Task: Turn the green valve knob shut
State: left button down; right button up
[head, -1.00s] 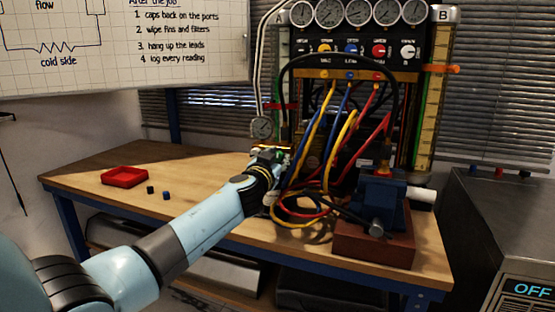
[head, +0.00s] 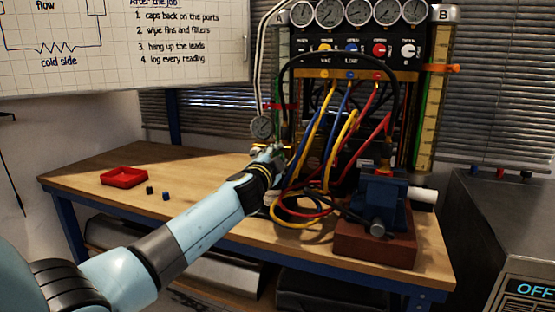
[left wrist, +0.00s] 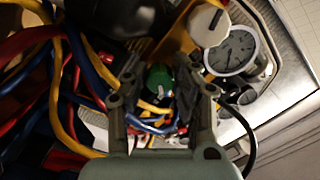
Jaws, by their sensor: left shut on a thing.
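The green valve knob (left wrist: 160,78) shows in the left wrist view between the two fingers of my left gripper (left wrist: 163,92). The fingers stand on either side of it, shut on it. In the head view my left gripper (head: 272,154) is at the lower left of the gauge rig (head: 350,60), beside the small round gauge (head: 261,127). There the gripper and wrist mostly hide the knob. How far the knob is turned cannot be told. My right gripper is in neither view.
Yellow, blue and red hoses (head: 325,140) hang close to the right of my gripper. A blue vise (head: 383,196) stands on a brown block at the right. A red tray (head: 124,177) and two small dark caps lie on the open left of the bench (head: 95,190).

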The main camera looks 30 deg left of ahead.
pick_arm(q)
jog(key=m, duration=0.4)
jog(key=shift+m, duration=0.3)
jog(key=shift+m+p, duration=0.35)
jog(key=shift+m, duration=1.55)
jog(key=c, duration=1)
grip_release()
jog(key=shift+c, duration=0.2)
jog(key=shift+s, duration=0.1)
jog(key=v, duration=1.2)
